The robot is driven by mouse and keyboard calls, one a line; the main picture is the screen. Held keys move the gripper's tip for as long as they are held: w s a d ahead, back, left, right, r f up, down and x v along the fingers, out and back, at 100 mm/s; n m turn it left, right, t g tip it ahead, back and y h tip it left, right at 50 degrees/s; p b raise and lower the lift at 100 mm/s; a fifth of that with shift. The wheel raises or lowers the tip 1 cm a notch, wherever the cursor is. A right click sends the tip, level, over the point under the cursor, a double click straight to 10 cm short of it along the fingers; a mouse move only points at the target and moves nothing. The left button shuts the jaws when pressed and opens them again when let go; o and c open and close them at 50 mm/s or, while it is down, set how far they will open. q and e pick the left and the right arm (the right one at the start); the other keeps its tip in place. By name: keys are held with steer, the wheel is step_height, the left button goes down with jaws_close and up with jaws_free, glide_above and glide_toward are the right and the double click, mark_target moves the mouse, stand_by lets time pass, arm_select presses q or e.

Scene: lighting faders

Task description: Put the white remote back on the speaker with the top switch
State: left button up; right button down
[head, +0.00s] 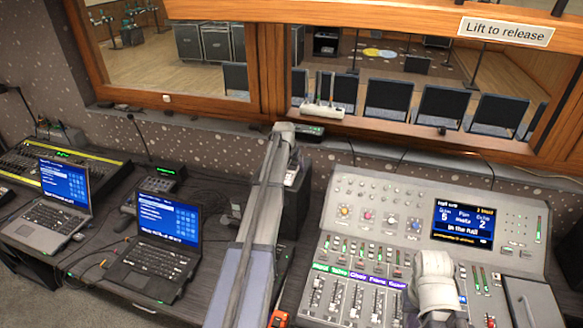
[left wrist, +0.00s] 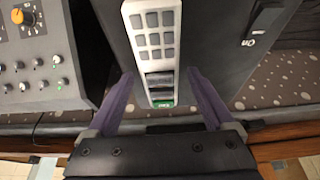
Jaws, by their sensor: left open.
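The pale grey-white remote (left wrist: 153,50), with grey buttons and a green label at its near end, lies over the black speaker (left wrist: 110,30) in the left wrist view. A rocker switch (left wrist: 265,20) marked On is on the speaker at the right of that view. My left gripper (left wrist: 160,78) is open, with one purple finger on each side of the remote's near end and gaps between. My right gripper cannot be made out.
A mixing console (head: 340,225) with faders and a screen stands right of the speaker. Two laptops (head: 155,255) are to the left. Cables lie on the desk.

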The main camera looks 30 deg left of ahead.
arm_select(q)
steer(key=shift+r, duration=0.1)
steer(key=p+v, duration=1.1)
steer(key=v, duration=0.1)
steer(key=shift+s, duration=0.1)
steer(key=s+d+m+g, duration=0.1)
steer(key=s+d, duration=0.3)
steer(key=d, duration=0.5)
steer(key=s+d+f+m, duration=0.1)
steer(key=s+d, duration=0.3)
steer(key=d, duration=0.5)
steer(key=s+d+m+g, duration=0.1)
steer(key=s+d, duration=0.3)
steer(key=d, duration=0.4)
steer(key=s+d+m+g, duration=0.2)
steer(key=s+d+m, duration=0.1)
steer(key=s+d, duration=1.3)
steer(key=s, duration=0.5)
steer(key=shift+s+d+f+g, duration=0.15)
steer(key=shift+d+f+g, duration=0.1)
steer(key=shift+d+g, duration=0.05)
